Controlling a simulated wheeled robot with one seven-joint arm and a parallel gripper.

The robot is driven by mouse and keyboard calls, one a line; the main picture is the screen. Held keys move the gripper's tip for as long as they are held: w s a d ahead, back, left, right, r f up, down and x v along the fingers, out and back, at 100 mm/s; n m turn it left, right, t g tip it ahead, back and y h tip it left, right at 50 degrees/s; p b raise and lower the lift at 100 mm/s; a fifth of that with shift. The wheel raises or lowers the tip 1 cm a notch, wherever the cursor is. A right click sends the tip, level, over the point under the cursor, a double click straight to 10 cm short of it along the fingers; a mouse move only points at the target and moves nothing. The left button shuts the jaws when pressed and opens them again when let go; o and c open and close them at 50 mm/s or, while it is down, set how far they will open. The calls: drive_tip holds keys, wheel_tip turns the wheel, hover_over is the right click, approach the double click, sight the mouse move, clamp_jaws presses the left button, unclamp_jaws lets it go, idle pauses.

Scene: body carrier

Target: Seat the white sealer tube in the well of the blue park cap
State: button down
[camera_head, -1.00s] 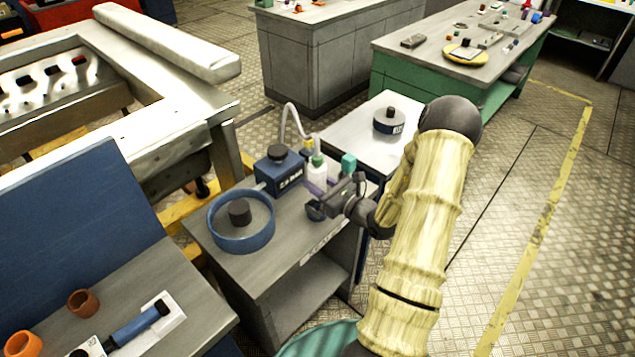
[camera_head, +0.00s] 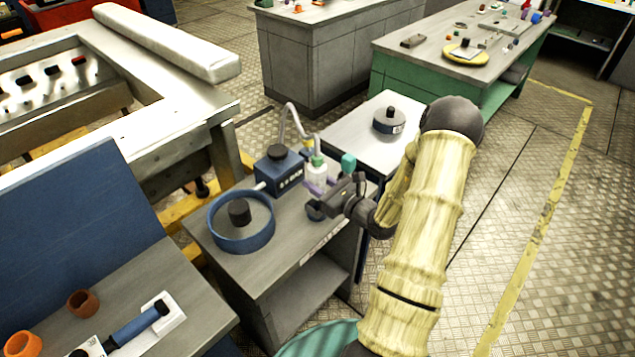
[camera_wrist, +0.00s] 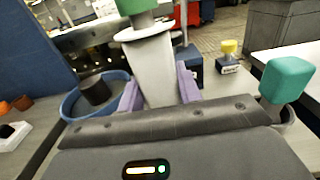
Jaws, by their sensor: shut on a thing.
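The white sealer tube (camera_head: 316,174) has a green cap and is upright, slightly tilted. It fills the middle of the wrist view (camera_wrist: 155,68), where its foot is hidden behind my gripper. The purple fingers of my gripper (camera_head: 319,188) are shut on it from both sides, as the wrist view (camera_wrist: 158,92) shows. A small dark-blue round cup (camera_head: 315,211), which may be the blue park cap, sits below and in front of the tube on the grey bench. My gripper partly covers it, and I cannot see into its well. I cannot tell whether the tube touches anything below.
A blue ring-shaped pan (camera_head: 241,241) with a dark knob stands left. Behind are a blue box (camera_head: 276,178) with a hose and a yellow-capped bottle (camera_wrist: 229,58). Bare bench (camera_head: 283,245) lies in front.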

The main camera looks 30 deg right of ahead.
drive_tip(key=shift+f+b, duration=2.25)
drive_tip(key=shift+f, duration=0.75)
drive_tip(key=c, duration=0.9)
unclamp_jaws()
drive_tip(key=b+v, duration=0.2)
drive_tip(key=v, duration=1.5)
drive_tip(key=shift+s+r, duration=0.1)
drive_tip(key=shift+s, duration=0.1)
